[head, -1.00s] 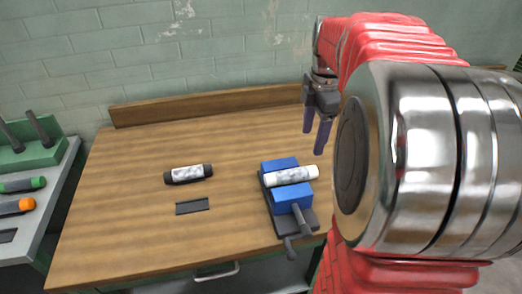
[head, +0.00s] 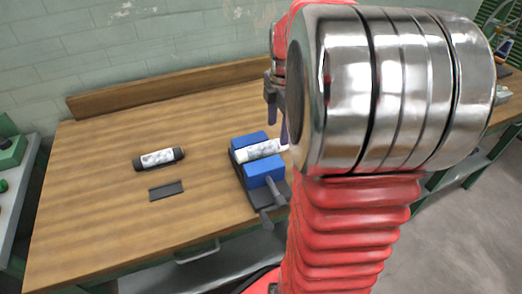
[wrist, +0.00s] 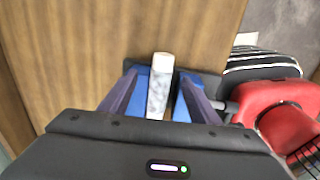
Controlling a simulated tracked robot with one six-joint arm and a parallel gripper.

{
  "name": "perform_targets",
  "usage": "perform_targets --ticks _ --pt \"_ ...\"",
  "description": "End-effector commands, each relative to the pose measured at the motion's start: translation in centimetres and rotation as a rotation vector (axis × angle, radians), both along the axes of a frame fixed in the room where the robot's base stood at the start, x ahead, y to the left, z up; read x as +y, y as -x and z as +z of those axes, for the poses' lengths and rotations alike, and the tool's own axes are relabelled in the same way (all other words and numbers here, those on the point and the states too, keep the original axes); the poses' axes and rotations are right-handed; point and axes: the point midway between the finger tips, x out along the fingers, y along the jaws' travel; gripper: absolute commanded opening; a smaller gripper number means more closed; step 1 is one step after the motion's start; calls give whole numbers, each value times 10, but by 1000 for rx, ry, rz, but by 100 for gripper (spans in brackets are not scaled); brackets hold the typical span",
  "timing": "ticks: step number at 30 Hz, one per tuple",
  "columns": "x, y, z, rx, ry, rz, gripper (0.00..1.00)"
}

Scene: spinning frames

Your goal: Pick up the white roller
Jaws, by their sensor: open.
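The white roller (head: 258,152), with a grey mottled middle, lies between the blue jaws of a small vise (head: 264,172) on the wooden bench. Its right end is partly hidden behind my arm in the head view. My gripper (head: 277,118) is open and empty, just behind and above the roller's right end in that view. In the wrist view the roller (wrist: 159,92) lies lengthwise between my two purple fingers (wrist: 160,82), with blue jaw parts beside it. I see no finger touching the roller; the height gap is hard to tell.
A roller with black ends and a mottled white middle (head: 159,158) lies left of the vise on the bench (head: 110,210). A flat dark strip (head: 166,190) lies in front of it. A raised wooden ledge (head: 160,88) runs along the back.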

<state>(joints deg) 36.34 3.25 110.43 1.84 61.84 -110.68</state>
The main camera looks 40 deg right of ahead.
Motion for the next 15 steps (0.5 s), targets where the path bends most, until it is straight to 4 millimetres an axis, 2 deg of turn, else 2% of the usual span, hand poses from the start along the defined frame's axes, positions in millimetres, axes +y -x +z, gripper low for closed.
perform_targets --ticks 3,15 --pt "0 0 -10 1 0 0 56" --pt "0 -1 -13 1 0 0 56"
